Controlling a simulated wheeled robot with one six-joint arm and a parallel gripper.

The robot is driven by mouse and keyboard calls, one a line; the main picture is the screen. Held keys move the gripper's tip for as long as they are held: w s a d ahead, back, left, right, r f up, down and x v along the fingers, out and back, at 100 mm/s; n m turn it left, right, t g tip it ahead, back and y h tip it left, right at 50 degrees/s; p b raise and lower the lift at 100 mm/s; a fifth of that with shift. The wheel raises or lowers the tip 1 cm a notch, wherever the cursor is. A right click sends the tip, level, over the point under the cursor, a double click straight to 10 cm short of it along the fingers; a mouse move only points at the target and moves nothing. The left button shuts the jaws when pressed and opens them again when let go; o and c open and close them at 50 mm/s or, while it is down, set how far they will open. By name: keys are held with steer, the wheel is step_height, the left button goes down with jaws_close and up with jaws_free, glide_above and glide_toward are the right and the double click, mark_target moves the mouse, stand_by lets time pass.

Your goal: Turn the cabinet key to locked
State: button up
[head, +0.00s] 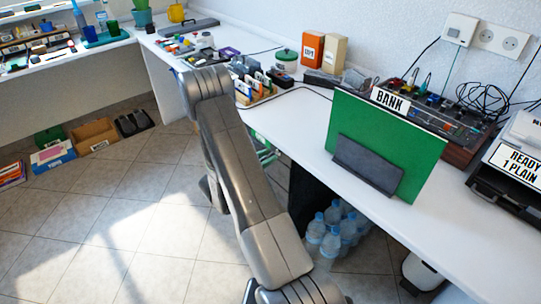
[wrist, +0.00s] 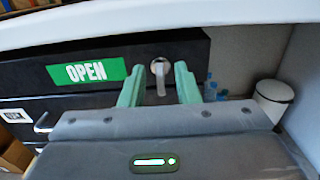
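In the wrist view, a dark cabinet (wrist: 180,50) stands under a white top. It carries a green sign reading OPEN (wrist: 87,72). To the right of the sign is a round metal lock with a pale key (wrist: 160,78) hanging downward from it. My gripper (wrist: 159,84) is open, its two green fingers on either side of the key with a gap visible on both sides. I cannot tell how deep the fingers reach relative to the key. In the head view my arm hides the lock and key.
The white desk edge (wrist: 200,14) runs just above the cabinet front. A handle (wrist: 42,122) sticks out at lower left. A white bin (wrist: 272,100) stands at right.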

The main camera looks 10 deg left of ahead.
steer(key=shift+x, duration=1.05)
jaws_close()
